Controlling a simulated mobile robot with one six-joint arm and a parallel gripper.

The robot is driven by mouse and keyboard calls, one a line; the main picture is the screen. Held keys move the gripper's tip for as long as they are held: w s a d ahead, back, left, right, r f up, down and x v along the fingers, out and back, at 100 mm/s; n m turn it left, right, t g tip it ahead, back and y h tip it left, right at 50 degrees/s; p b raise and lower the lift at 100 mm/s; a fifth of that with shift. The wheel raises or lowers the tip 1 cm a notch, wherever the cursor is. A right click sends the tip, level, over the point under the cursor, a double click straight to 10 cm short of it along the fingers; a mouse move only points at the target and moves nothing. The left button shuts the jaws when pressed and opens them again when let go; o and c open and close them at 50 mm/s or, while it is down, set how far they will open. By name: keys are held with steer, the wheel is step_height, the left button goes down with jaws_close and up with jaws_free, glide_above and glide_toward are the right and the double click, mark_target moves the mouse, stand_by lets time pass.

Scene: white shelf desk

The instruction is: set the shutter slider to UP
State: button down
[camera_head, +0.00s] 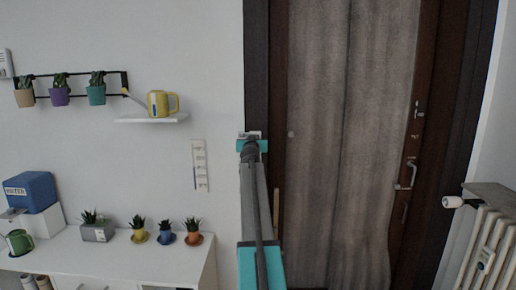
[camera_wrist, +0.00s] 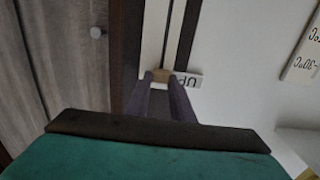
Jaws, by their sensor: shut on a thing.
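The shutter slider shows in the wrist view as a pale vertical strip with a dark slot (camera_wrist: 168,32) and a small tan knob (camera_wrist: 162,74). A white label reading UP (camera_wrist: 188,80), upside down in this view, is right beside the knob. My gripper (camera_wrist: 162,80) is shut on the knob, one dark finger on each side. In the head view my gripper (camera_head: 249,146) reaches up to a small pale label (camera_head: 244,134) at the dark door frame's left edge. My arm hides most of the slider there.
A curtained dark wooden door (camera_head: 340,140) stands to the right. A white marked panel (camera_head: 200,165) hangs on the wall left of my gripper. A wall shelf (camera_head: 150,118) holds a yellow watering can (camera_head: 162,103). A white desk (camera_head: 130,260) with several potted plants stands lower left.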

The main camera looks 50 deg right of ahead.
steer(key=shift+w+a+r, duration=0.25)
steer(key=shift+a+r, duration=0.05)
steer(key=shift+r, duration=0.3)
steer(key=c, duration=1.9)
jaws_free()
steer(key=shift+c, duration=0.2)
steer(key=o, duration=0.4)
steer(key=shift+s+a+r, duration=0.1)
steer(key=shift+r, duration=0.05)
steer(key=shift+b+v, duration=2.15)
steer(key=shift+v, duration=4.65)
steer(key=shift+s, duration=0.15)
steer(key=shift+f, duration=0.2)
